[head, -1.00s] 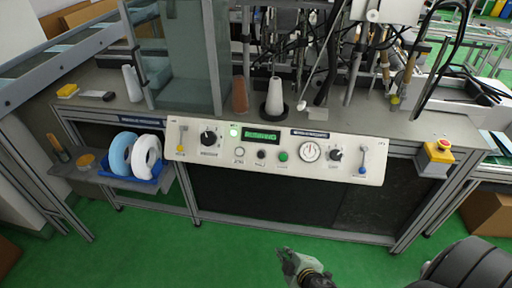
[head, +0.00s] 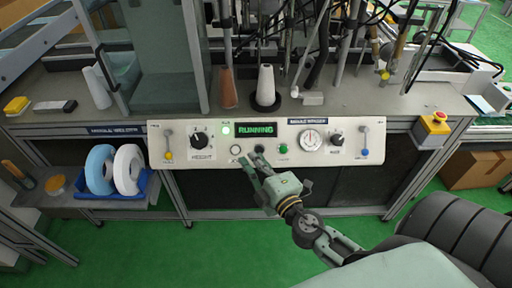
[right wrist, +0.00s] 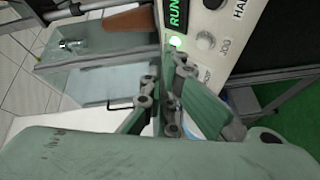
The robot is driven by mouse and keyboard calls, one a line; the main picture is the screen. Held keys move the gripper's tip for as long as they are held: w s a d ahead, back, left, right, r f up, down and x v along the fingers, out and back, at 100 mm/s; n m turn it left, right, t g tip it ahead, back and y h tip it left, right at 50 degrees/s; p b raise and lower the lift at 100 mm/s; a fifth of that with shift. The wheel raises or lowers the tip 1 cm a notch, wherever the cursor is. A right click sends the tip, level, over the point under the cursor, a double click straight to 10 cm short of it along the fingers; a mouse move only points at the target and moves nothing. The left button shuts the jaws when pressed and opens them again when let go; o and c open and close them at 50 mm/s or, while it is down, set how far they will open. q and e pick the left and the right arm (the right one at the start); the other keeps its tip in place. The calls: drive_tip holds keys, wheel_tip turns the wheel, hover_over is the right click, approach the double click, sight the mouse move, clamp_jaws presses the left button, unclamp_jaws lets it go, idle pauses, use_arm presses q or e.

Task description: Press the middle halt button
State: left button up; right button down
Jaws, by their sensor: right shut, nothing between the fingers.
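The white control panel (head: 375,146) has a row of three buttons below its green RUNNING display (head: 256,130). The middle button is dark (head: 259,148), with a white button (head: 235,149) to its left and a green button (head: 283,148) to its right. My right gripper (head: 250,163) is shut and empty, its fingertips just below the dark button in the head view. Whether they touch the panel cannot be told. In the right wrist view the fingers (right wrist: 170,85) point towards the panel; the button marked JOG (right wrist: 206,40) and part of a HALT label show there. My left gripper is out of view.
The panel also carries a black knob (head: 201,139), a gauge (head: 313,140) and levers at both ends. A yellow box with a red button (head: 436,122) stands at the right. Mask rolls sit in a blue tray (head: 147,186) at left. Machine parts stand behind the panel.

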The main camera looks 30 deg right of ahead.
sight(259, 150)
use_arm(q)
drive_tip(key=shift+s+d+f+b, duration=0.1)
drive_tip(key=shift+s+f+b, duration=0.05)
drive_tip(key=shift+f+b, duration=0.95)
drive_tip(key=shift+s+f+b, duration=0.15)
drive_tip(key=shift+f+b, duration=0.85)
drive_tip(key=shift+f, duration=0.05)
use_arm(e)
drive_tip(key=w+d+f, duration=0.3)
drive_tip(key=w+f, duration=0.2)
drive_tip(key=shift+w+d+f, duration=0.3)
drive_tip(key=shift+f, duration=0.05)
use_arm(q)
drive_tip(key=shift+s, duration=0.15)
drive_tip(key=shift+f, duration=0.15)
use_arm(e)
drive_tip(key=shift+f, duration=0.1)
use_arm(q)
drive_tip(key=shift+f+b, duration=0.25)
drive_tip(key=shift+b, duration=0.15)
use_arm(e)
drive_tip(key=shift+w+d+f, duration=0.15)
drive_tip(key=shift+w, duration=0.15)
